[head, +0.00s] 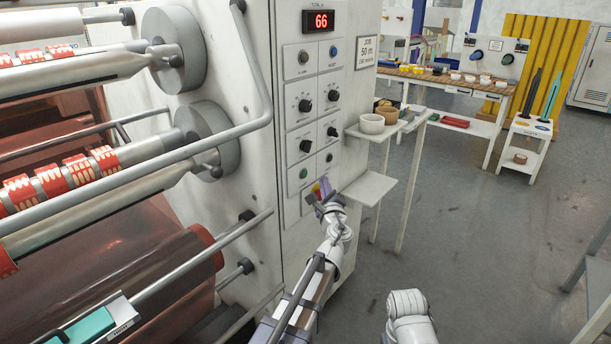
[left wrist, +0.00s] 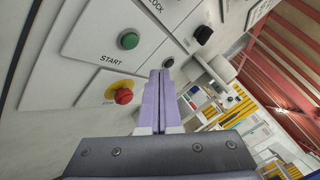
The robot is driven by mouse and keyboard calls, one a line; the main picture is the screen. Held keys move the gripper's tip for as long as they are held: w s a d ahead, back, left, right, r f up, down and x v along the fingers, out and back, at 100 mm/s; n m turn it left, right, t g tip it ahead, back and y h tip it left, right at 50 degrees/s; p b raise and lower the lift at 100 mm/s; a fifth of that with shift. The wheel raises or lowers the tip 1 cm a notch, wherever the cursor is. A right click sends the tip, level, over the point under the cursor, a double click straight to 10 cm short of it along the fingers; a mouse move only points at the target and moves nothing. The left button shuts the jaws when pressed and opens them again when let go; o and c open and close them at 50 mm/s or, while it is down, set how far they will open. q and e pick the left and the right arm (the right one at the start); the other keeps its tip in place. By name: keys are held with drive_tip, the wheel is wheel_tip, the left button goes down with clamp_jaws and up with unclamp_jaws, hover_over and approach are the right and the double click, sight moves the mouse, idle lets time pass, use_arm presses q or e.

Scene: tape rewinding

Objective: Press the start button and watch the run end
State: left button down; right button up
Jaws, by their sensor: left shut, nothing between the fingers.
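The green start button (head: 304,173) sits low on the machine's control panel (head: 292,200). In the left wrist view the start button (left wrist: 129,40) stands clear above and left of my fingertips, apart from them. The red stop button (left wrist: 123,96) on its yellow disc is just left of the fingers; in the head view my gripper partly hides it. My left gripper (head: 325,190) is shut and empty in front of the panel's lower part; its purple fingers (left wrist: 168,74) lie together. The red display (head: 318,21) reads 66.
A job plate (head: 366,52) beside the panel reads 50 m. Rollers with red printed tape (head: 50,180) fill the left. A small shelf with tape rolls (head: 371,123) stands right of the panel, near my left arm. Open floor (head: 470,240) lies to the right.

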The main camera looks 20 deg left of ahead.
use_arm(q)
drive_tip(key=shift+w+a, duration=0.2)
drive_tip(key=shift+a, duration=0.45)
drive_tip(key=shift+w+a, duration=0.25)
drive_tip(key=shift+a, duration=0.35)
drive_tip(key=shift+w+a, duration=0.2)
drive_tip(key=shift+a, duration=0.45)
idle(0.7)
drive_tip(key=shift+w+a, duration=0.15)
drive_tip(key=shift+a, duration=0.25)
drive_tip(key=shift+w+a, duration=0.15)
drive_tip(key=shift+a, duration=0.2)
idle(0.6)
drive_tip(key=shift+d, duration=0.15)
drive_tip(key=shift+s+d, duration=0.3)
drive_tip(key=shift+d, duration=0.3)
drive_tip(key=shift+d, duration=0.1)
drive_tip(key=d, duration=0.1)
drive_tip(key=s+d, duration=0.1)
drive_tip(key=d, duration=0.2)
drive_tip(key=shift+s+d, duration=0.25)
drive_tip(key=shift+s, duration=0.1)
